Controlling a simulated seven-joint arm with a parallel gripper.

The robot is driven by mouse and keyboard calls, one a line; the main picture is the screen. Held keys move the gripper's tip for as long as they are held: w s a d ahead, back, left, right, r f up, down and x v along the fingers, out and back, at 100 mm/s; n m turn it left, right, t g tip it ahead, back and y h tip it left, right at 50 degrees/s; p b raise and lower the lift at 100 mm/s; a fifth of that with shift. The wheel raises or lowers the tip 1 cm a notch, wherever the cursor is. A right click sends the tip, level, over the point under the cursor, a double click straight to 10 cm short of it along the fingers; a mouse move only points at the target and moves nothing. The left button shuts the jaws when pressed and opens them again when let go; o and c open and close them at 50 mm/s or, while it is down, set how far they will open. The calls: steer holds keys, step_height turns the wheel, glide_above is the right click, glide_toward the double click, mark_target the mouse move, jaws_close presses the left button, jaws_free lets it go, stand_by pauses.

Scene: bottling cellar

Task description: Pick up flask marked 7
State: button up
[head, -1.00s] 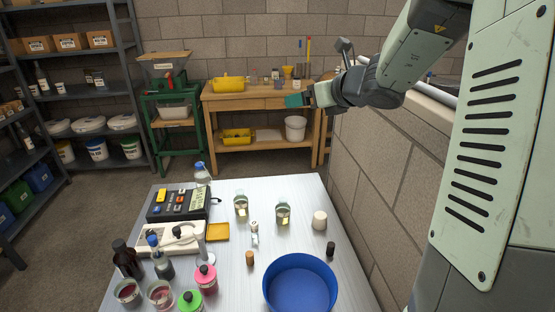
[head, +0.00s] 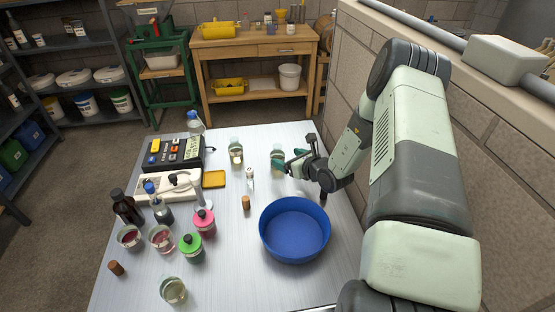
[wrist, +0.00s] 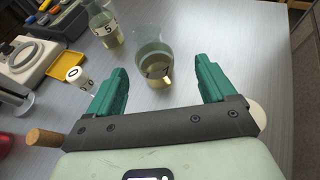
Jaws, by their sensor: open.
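A clear glass flask (head: 277,151) with pale yellow liquid stands upright on the white table. In the wrist view the flask (wrist: 152,52) is ahead of and partly between my fingers, with a gap at each side. Its label is turned at an angle, and I cannot read its number. My gripper (head: 288,163) is open with teal fingers; the wrist view shows the gripper (wrist: 166,70) empty. A similar flask (wrist: 104,27) marked 5 stands to the left; it is also in the head view (head: 236,153). I cannot make out a 7 anywhere.
A blue basin (head: 295,230) sits near my gripper. Instruments (head: 176,153) and several bottles crowd the left side. A beaker (head: 173,290) is at the front. A wall borders the right.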

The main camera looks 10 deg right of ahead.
mark_target(275, 154)
steer(key=x, duration=0.7)
steer(key=shift+w+a, duration=0.1)
steer(key=shift+a, duration=0.4)
steer(key=shift+c, duration=0.3)
steer(key=c, duration=1.1)
